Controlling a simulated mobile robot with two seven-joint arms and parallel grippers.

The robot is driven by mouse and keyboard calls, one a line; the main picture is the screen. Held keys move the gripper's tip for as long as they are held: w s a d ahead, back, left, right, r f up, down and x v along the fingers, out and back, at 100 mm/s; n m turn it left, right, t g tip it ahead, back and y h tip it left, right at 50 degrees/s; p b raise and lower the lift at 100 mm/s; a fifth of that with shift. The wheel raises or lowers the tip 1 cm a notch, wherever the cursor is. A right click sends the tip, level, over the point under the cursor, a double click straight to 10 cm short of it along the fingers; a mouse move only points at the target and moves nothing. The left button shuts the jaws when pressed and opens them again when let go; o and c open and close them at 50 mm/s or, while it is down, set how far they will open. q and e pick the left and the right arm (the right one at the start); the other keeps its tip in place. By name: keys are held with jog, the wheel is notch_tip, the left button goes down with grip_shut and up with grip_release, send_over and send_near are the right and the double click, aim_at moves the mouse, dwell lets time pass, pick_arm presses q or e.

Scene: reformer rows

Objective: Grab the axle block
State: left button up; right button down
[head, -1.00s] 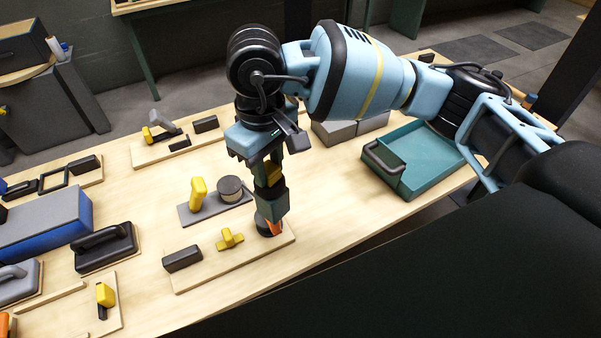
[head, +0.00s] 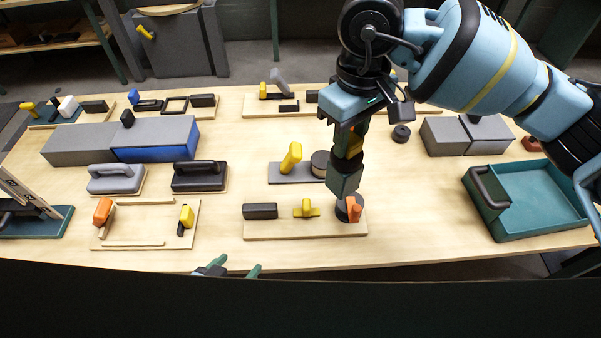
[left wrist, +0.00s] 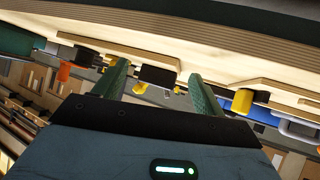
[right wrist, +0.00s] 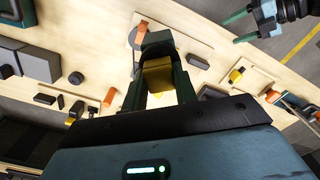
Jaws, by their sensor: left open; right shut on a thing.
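My right gripper (head: 354,132) points down over the right end of a wooden board (head: 290,231). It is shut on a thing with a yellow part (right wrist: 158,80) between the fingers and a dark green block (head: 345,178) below. I cannot tell if this is the axle block. The green block reaches down beside a dark round piece with an orange lever (head: 354,212); whether they touch is unclear. A black block (head: 260,211) and a yellow cross-shaped piece (head: 306,209) sit on the same board. My left gripper (head: 232,272) is open and empty at the table's front edge.
A teal tray (head: 530,203) is at the right, with grey boxes (head: 467,137) behind it. A grey plate with a yellow handle (head: 291,158) lies behind the board. Grey and blue boxes (head: 155,140) and handled blocks (head: 200,176) fill the left.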

pick_arm(q)
jog(key=w+d+r+m+h, duration=0.1)
jog(key=w+d+r+h, duration=0.2)
jog(key=r, duration=0.4)
jog(key=w+d+r+m, duration=0.2)
jog(key=w+d+r, duration=0.25)
jog(key=r, duration=0.25)
jog(key=m+g+h, duration=0.2)
jog(key=m+h, duration=0.1)
jog(key=m, duration=0.2)
send_near(335, 170)
jog(key=shift+w+d+f, duration=0.2)
jog(key=shift+w+f, duration=0.2)
jog(key=shift+f, duration=0.2)
jog(key=shift+h, duration=0.3)
jog(key=x, duration=1.2)
jog(key=shift+w, duration=0.1)
